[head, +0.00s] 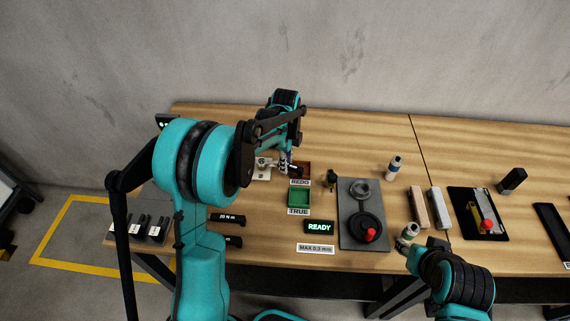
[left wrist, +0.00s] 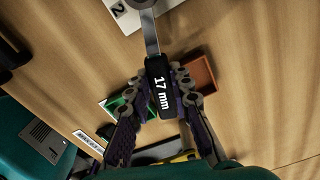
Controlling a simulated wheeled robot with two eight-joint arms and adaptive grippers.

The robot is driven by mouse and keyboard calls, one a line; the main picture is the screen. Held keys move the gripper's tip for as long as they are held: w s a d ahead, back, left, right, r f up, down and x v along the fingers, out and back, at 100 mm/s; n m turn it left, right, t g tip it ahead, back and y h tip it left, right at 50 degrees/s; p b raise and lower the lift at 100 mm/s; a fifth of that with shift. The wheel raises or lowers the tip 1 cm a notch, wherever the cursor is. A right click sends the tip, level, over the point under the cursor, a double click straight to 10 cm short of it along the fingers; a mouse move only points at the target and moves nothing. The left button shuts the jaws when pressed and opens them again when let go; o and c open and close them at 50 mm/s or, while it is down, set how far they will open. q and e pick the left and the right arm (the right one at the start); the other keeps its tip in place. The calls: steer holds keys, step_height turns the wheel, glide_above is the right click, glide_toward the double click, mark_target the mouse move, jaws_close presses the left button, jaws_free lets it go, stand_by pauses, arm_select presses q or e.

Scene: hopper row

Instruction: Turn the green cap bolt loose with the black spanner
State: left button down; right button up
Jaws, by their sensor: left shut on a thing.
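My left gripper (head: 286,166) is at the far middle of the bench in the head view. In the left wrist view its fingers (left wrist: 163,84) are shut on the black handle of the spanner (left wrist: 160,92), marked "17 mm". The spanner's grey shank points up to a round grey part on a white plate (left wrist: 125,14) marked "2". I cannot tell whether the spanner's end is seated on a bolt. No green cap is clear in either view. In the head view the white plate (head: 262,169) is partly hidden by my arm.
A red-brown REDO tray (head: 304,165) and a green TRUE tray (head: 299,198) stand close to the left gripper. A grey plate (head: 352,238) with a black wheel and red knob lies right of them. A white-and-blue cylinder (head: 393,169) stands beyond.

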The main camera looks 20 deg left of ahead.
arm_select(q)
steer(key=shift+r, duration=0.15)
steer(key=shift+r, duration=0.15)
steer(key=shift+r+p, duration=0.3)
steer(key=shift+p, duration=0.1)
steer(key=shift+r, duration=0.1)
steer(key=shift+r+p, duration=1.7)
steer(key=shift+r, duration=0.6)
